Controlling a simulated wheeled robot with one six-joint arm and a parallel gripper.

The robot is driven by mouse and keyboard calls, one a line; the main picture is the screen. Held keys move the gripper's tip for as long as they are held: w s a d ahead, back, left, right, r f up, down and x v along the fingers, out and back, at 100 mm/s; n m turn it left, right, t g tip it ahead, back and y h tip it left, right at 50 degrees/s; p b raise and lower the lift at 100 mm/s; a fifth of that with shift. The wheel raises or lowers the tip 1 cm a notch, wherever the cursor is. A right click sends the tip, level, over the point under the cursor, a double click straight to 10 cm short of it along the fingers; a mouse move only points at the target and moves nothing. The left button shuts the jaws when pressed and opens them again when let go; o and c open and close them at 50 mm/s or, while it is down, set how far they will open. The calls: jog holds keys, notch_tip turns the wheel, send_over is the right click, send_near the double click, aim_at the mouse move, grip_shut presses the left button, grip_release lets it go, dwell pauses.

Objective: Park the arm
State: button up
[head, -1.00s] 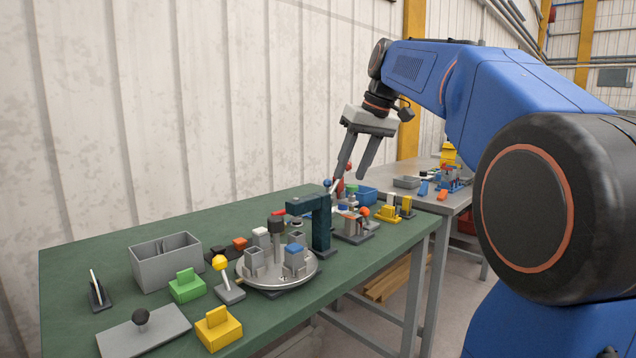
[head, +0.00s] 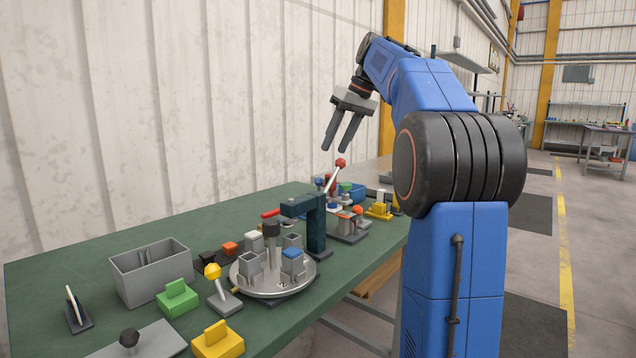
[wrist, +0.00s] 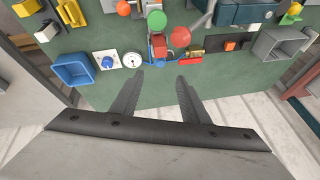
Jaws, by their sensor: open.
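My gripper (head: 341,148) hangs from my blue arm over the far end of the green workbench (head: 130,240). Its two grey fingers are apart, with nothing between them. In the head view the fingertips are above and a little left of the red-knobbed lever (head: 335,176). In the wrist view my gripper (wrist: 160,78) points at the green bench top (wrist: 215,88), with a round gauge (wrist: 132,60) just beyond the left finger. My upper arm is raised and bent at a large black joint.
A round turntable (head: 245,275) with grey blocks stands mid-bench beside a dark green press frame (head: 316,225). A blue bin (wrist: 73,70) is near the bench edge. A grey divided box (head: 150,275) is at the left. Open floor (head: 580,270) lies right of my arm.

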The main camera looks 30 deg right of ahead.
aim_at(319, 181)
jog(key=x, duration=1.3)
jog(key=shift+w+f, duration=0.1)
jog(key=shift+f, duration=0.2)
grip_shut()
